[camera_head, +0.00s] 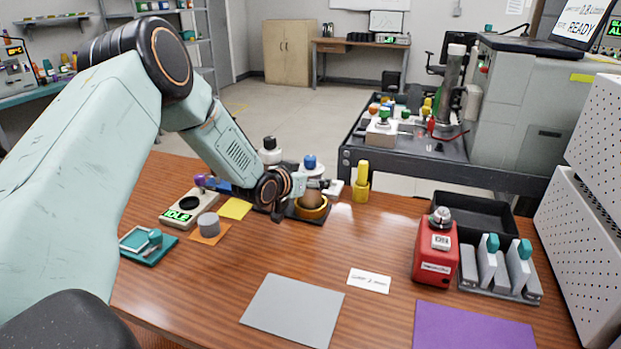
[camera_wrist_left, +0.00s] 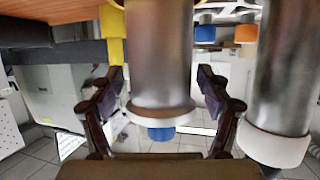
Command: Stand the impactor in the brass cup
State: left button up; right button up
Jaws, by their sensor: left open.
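The impactor is a shiny metal cylinder with a pale collar and a blue knob (camera_head: 309,161). It stands upright, its lower body inside the ring of the brass cup (camera_head: 313,213) on a dark base. My left gripper (camera_head: 318,186) is at the impactor's upper body, hiding part of it. In the left wrist view, which is upside down, the impactor (camera_wrist_left: 160,65) runs between the fingers of my open left gripper (camera_wrist_left: 160,88). Gaps show beside its collar. The cup is not seen there. My right gripper is out of view.
A similar cylinder with a black knob (camera_head: 269,144) stands close left; its body shows in the wrist view (camera_wrist_left: 290,75). A yellow bottle (camera_head: 361,182) stands just right. A red box (camera_head: 436,255) and grey rack (camera_head: 500,275) sit farther right. The front middle table is mostly clear.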

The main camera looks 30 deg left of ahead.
pick_arm(q)
jog(key=shift+r, duration=0.25)
jog(key=p+v, duration=0.6)
jog(key=v, duration=0.6)
jog(key=shift+o, duration=0.2)
jog(key=shift+d+f, duration=0.1)
